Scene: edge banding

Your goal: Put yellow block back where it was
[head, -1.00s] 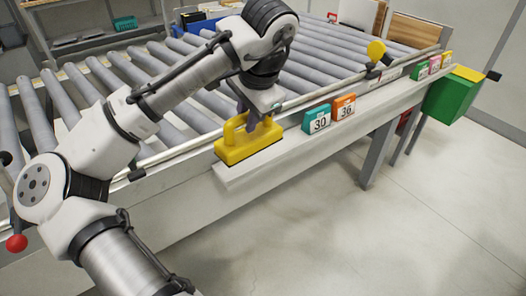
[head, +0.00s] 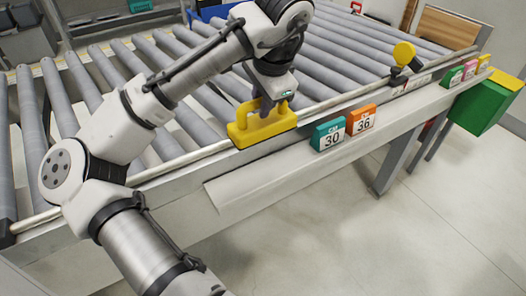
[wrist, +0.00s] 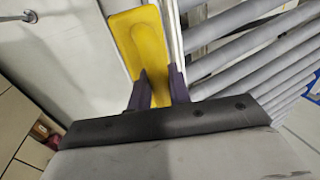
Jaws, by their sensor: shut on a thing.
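The yellow block (head: 262,128) is a flat slab with a raised handle. My gripper (head: 267,107) is shut on its handle from above. In the head view the block appears above the left part of the pale ledge (head: 255,185), in front of the conveyor's side rail, and looks clear of the ledge. In the wrist view the long yellow slab (wrist: 138,40) extends away from between the two dark fingers (wrist: 160,92). The fingers hide part of the handle.
A teal block marked 30 (head: 328,134) and an orange block marked 36 (head: 361,119) stand on the ledge to the right. Several small coloured blocks and a green box (head: 482,108) are farther right. The roller conveyor (head: 340,55) lies behind. The ledge's left end is bare.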

